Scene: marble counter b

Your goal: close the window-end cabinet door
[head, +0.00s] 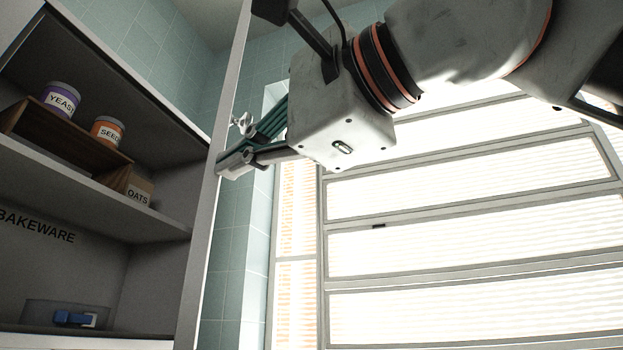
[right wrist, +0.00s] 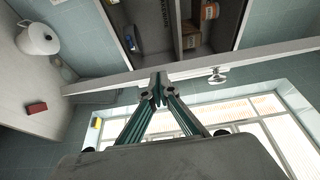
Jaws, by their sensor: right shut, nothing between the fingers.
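The cabinet door (head: 203,240) stands open and shows nearly edge-on in the head view, to the right of the open shelves. A small metal knob (head: 242,122) is on its window-side face. In the right wrist view the door (right wrist: 265,60) is a pale slanting band, with the knob (right wrist: 217,76) right of my fingertips. My right gripper (head: 228,166) is shut and empty, its tips at the door's window-side face below the knob; I cannot tell whether they touch. The tips also show in the right wrist view (right wrist: 155,86). My left gripper is not in view.
The open cabinet (head: 165,232) holds a yeast jar (head: 62,98), a seeds jar (head: 107,130), an oats box (head: 138,192) and a blue item (head: 75,318) in a clear container. A blind-covered window (head: 430,240) is at the right. A paper roll (right wrist: 38,38) shows in the wrist view.

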